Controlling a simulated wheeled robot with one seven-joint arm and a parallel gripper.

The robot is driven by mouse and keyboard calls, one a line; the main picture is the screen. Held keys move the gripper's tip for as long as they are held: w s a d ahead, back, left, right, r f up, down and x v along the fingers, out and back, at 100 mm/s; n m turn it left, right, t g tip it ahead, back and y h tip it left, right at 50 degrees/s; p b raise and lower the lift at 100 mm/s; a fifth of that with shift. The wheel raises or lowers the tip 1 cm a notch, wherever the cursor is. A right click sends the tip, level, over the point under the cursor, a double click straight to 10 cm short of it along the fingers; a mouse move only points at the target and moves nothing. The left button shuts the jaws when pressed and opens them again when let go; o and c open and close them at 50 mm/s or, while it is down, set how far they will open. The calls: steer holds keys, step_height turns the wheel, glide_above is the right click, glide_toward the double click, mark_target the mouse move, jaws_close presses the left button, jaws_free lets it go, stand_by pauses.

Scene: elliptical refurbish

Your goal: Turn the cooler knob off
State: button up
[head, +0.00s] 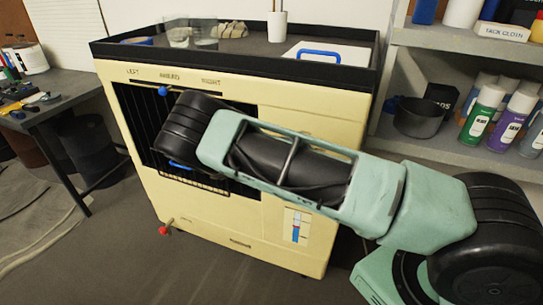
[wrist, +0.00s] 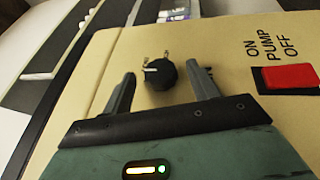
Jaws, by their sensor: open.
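The cream cooler (head: 250,225) stands in the middle of the head view, with my arm reaching across its front. In the wrist view, a round black knob (wrist: 162,77) with a pale mark on its left side sits on the cream panel (wrist: 225,40). Small markings lie just above it, too small to read. My gripper (wrist: 160,69) is open, with one finger on each side of the knob. Gaps show between knob and fingers; I cannot tell the depth. The gripper and knob are hidden in the head view.
A red switch (wrist: 289,78) labelled ON PUMP OFF is right of the knob. On the cooler's front are a dark grille (head: 133,115), a blue slider knob (head: 163,91) and a red-ended tap (head: 164,230). A shelf (head: 440,150) with cans stands right; a workbench (head: 60,108) stands left.

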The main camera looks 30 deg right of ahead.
steer(key=b+v, duration=1.6)
steer(key=b, duration=0.2)
steer(key=shift+w+a+f, duration=0.15)
steer(key=shift+w+a, duration=0.05)
steer(key=shift+a, duration=0.15)
